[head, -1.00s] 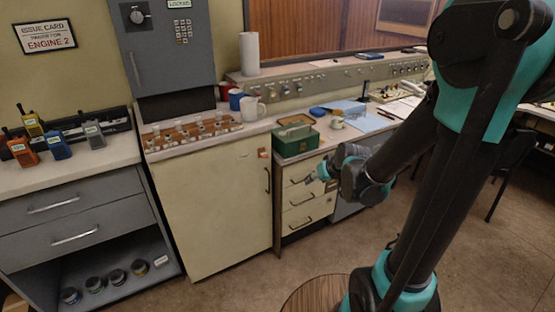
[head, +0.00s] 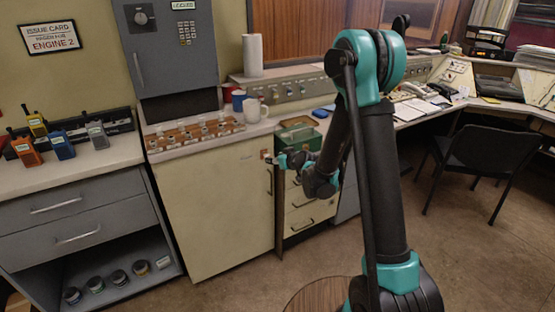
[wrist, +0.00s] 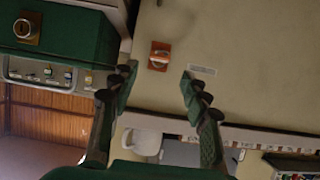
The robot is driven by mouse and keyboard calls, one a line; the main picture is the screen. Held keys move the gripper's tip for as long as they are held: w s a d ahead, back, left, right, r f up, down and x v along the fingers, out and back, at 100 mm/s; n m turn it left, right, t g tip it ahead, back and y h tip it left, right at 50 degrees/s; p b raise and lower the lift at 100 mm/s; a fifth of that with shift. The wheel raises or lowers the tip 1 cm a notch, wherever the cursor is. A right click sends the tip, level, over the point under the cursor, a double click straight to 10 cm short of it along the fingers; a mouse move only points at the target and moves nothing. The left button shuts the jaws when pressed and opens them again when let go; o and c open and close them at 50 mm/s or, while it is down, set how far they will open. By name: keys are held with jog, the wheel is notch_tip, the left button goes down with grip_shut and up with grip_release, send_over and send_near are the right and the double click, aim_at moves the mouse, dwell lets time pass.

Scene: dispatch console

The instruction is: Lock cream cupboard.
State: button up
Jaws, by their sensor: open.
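The cream cupboard (head: 215,215) stands shut under the counter, with a dark upright handle near its right edge. A small copper-coloured lock plate (head: 265,154) sits at the door's upper right. In the wrist view the lock plate (wrist: 159,55) has a pale raised piece on it, and a small pale label (wrist: 202,70) lies beside it on the cream surface. My gripper (head: 281,160) is just right of the lock in the head view. In the wrist view my gripper (wrist: 157,83) is open and empty, its fingertips apart, with the lock beyond the gap between them. No contact shows.
Mugs (head: 252,109) and a rack of small knobs (head: 195,133) are on the counter. The floor before the cupboard is clear.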

aim_at(263, 152)
jog(key=shift+x, duration=3.75)
jog(key=shift+c, duration=0.3)
grip_shut()
